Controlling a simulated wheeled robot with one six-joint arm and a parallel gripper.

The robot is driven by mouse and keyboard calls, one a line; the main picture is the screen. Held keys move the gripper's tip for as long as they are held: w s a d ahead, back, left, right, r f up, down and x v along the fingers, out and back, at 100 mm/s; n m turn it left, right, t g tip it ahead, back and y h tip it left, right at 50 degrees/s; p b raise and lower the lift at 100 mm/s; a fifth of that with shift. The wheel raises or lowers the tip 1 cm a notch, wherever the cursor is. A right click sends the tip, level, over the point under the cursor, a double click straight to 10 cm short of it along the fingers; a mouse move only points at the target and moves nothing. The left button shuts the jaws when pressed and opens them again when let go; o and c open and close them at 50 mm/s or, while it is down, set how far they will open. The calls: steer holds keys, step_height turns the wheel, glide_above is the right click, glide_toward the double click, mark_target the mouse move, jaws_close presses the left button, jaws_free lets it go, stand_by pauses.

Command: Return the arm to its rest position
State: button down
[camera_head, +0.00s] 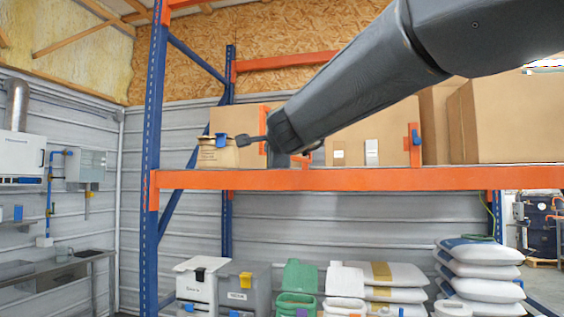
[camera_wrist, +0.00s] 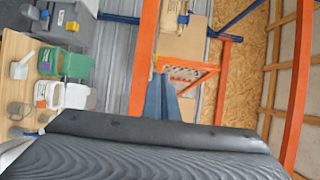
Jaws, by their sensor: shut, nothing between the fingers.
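My arm (camera_head: 365,80) reaches from the upper right of the head view toward the orange-beamed rack, its wrist in front of the boxes on the upper shelf. My gripper (camera_wrist: 161,78) shows in the wrist view as two blue-grey fingers close together, shut and empty. In the head view the fingers are mostly hidden behind the wrist. A small tan bag (camera_head: 217,156) with a blue clip stands on the shelf, left of the wrist.
The orange shelf beam (camera_head: 350,179) runs just below my wrist. Large cardboard boxes (camera_head: 518,120) stand on the shelf at right. A blue upright (camera_head: 152,150) is at left. Grey bins (camera_head: 241,286), green containers (camera_head: 299,276) and stacked sacks (camera_head: 480,270) stand below.

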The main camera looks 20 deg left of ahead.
steer(key=w+d+f+n+g+h+b, duration=0.1)
steer(key=d+f+n, duration=0.1)
steer(key=d+f, duration=0.35)
steer(key=w+d+f+n+g+h, duration=0.1)
steer(key=d+f, duration=0.2)
steer(key=f, duration=0.6)
steer(key=w+d+f+n+g+b, duration=0.1)
steer(key=d+f+n, duration=0.1)
steer(key=d+f, duration=0.35)
steer(key=s+d+f+n+g+h+b, duration=0.1)
steer(key=s+d+f+g+h, duration=0.1)
steer(key=d+f, duration=0.6)
steer(key=s+d+f+n+g+h+b, duration=0.15)
steer(key=d+f, duration=0.25)
steer(key=f, duration=0.8)
steer(key=s+d+f+n+g+h+b, duration=0.2)
steer(key=s+d+f+g, duration=0.5)
steer(key=s+d+f, duration=1.4)
steer(key=s+f+n+h, duration=0.1)
steer(key=s+f+n, duration=0.1)
steer(key=s+f, duration=0.1)
steer(key=shift+s+d+g+b, duration=0.15)
steer(key=shift+s+g+b, duration=0.2)
steer(key=shift+s, duration=0.3)
steer(key=shift+f+n+h, duration=0.1)
steer(key=shift+n+h, duration=0.15)
